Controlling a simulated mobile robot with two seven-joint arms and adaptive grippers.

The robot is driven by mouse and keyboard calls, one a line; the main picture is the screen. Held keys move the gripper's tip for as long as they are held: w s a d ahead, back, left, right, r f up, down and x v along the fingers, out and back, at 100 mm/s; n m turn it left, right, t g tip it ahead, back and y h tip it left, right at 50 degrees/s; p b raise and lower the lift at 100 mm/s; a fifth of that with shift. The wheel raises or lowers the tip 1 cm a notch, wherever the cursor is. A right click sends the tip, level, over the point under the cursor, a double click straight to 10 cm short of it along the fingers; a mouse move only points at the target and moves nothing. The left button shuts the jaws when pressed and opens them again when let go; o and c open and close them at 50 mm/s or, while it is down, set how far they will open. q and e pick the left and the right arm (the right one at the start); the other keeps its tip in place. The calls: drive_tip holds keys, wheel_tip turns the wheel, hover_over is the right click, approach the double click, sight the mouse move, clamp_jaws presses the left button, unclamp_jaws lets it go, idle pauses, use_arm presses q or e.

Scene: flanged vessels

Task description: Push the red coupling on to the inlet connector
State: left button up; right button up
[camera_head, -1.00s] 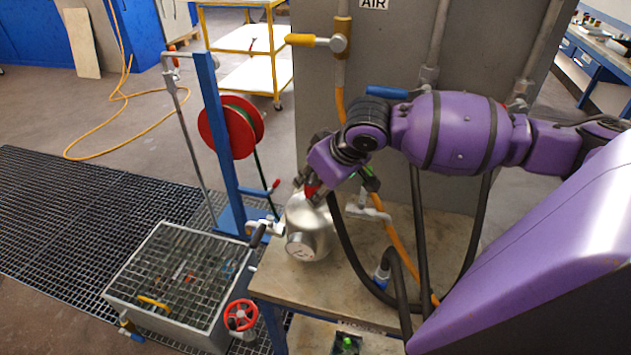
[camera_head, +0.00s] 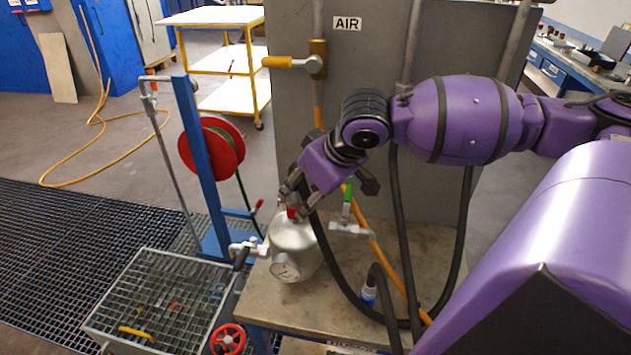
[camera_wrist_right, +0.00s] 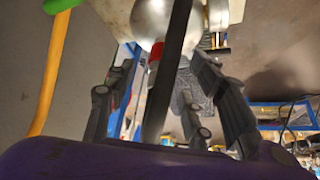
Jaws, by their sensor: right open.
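The red coupling (camera_head: 292,211) is at the top of the silver vessel (camera_head: 296,248), at the end of a black hose (camera_head: 338,268). In the right wrist view the red coupling (camera_wrist_right: 156,52) sits against the rounded metal of the vessel (camera_wrist_right: 150,20). My right gripper (camera_head: 298,192) is open just above it. In that wrist view the open fingers of my right gripper (camera_wrist_right: 162,68) stand apart on either side of the hose (camera_wrist_right: 168,75). The inlet connector is hidden at the coupling, so I cannot tell how far the coupling is seated. My left gripper is out of view.
The vessel stands on a bench (camera_head: 268,303) before a grey panel (camera_head: 365,80). A green-handled valve (camera_head: 349,200) and orange hose (camera_head: 374,250) are close on the right. A blue post with a red reel (camera_head: 222,143) and a grated tray (camera_head: 160,300) are on the left.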

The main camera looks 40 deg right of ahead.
drive_tip(key=shift+v, duration=2.9)
drive_tip(key=shift+a, duration=0.1)
